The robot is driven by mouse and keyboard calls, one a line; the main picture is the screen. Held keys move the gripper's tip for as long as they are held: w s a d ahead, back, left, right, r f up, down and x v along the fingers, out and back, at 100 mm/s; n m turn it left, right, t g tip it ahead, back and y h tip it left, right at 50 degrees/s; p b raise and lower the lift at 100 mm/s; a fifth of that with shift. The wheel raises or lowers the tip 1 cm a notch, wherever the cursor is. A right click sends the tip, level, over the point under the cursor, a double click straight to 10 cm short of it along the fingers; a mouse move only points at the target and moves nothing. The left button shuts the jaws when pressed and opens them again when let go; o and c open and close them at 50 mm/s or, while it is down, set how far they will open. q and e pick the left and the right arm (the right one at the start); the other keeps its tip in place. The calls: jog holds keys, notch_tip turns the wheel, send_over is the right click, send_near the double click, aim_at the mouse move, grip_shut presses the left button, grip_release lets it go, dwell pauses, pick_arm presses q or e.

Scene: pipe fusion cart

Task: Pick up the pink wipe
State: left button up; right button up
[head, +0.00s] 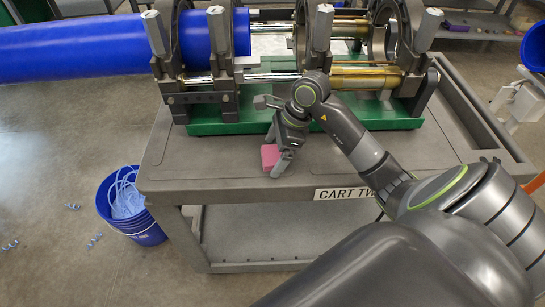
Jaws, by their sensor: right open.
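The pink wipe (270,156) is a small pink block lying on the grey cart top (200,171), near the cart's front edge. My right gripper (277,158) reaches down over it from the right with its jaws open. One finger comes down at the wipe's right side and covers part of it; I cannot tell whether it touches. The other finger is partly hidden. My left gripper is not in the head view.
A pipe fusion machine on a green base (212,128) stands behind the wipe, holding a large blue pipe (85,48). A blue bucket (137,226) with pale blue material stands on the floor left of the cart. The cart top is clear left of the wipe.

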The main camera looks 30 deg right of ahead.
aim_at(275, 153)
jog(key=c, duration=1)
jog(key=shift+r, duration=0.15)
jog(key=shift+c, duration=0.2)
notch_tip(275, 153, up, 10)
jog(key=shift+b, duration=0.45)
